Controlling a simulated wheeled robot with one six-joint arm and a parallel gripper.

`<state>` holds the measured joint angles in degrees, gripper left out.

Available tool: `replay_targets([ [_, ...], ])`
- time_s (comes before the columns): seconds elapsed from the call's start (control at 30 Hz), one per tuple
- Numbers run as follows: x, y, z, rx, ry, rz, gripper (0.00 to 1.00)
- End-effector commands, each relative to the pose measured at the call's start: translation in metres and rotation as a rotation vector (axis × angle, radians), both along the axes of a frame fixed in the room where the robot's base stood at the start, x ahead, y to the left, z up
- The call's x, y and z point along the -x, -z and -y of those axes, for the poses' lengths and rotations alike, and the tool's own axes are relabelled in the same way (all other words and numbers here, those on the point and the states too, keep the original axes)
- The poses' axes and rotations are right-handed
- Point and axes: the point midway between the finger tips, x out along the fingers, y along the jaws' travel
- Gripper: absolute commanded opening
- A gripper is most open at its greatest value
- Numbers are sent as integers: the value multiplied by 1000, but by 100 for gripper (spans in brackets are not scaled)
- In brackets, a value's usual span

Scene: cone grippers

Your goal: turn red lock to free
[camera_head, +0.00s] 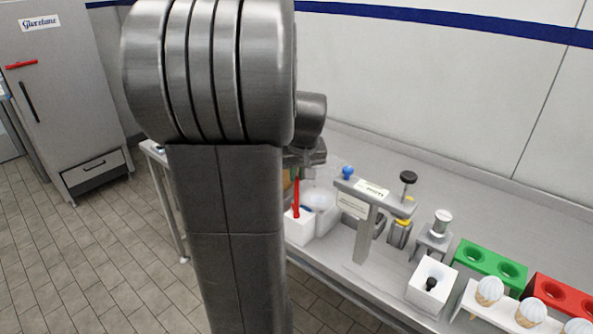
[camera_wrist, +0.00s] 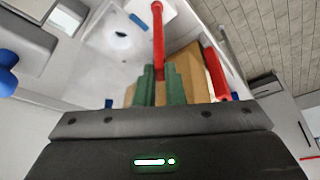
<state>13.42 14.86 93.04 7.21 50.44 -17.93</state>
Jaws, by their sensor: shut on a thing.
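In the wrist view, my gripper (camera_wrist: 160,72) has green fingers shut on a slim red stick (camera_wrist: 158,40). The stick's far end is at a white block (camera_wrist: 150,10). In the head view the red stick (camera_head: 296,197) hangs upright below my gripper, its lower end at the white block (camera_head: 299,228). My arm hides much of the gripper there. A red bar (camera_head: 21,65) lies nearly level on the grey cabinet door (camera_head: 60,75) at far left, well away from my gripper. I cannot tell which red piece is the lock.
A second red rod (camera_wrist: 216,75) and a tan block (camera_wrist: 188,75) are close beside my fingers. A grey post with a labelled crossbar (camera_head: 372,200) stands right of the white block. Ice-cream cones in a white rack (camera_head: 505,312) and green holders (camera_head: 490,262) are farther right.

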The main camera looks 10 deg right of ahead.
Motion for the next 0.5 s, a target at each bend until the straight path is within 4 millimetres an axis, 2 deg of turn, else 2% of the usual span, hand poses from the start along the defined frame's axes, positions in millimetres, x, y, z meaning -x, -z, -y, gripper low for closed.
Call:
replay_targets([
  [0.5,-1,0,4,2,-452,2,0],
])
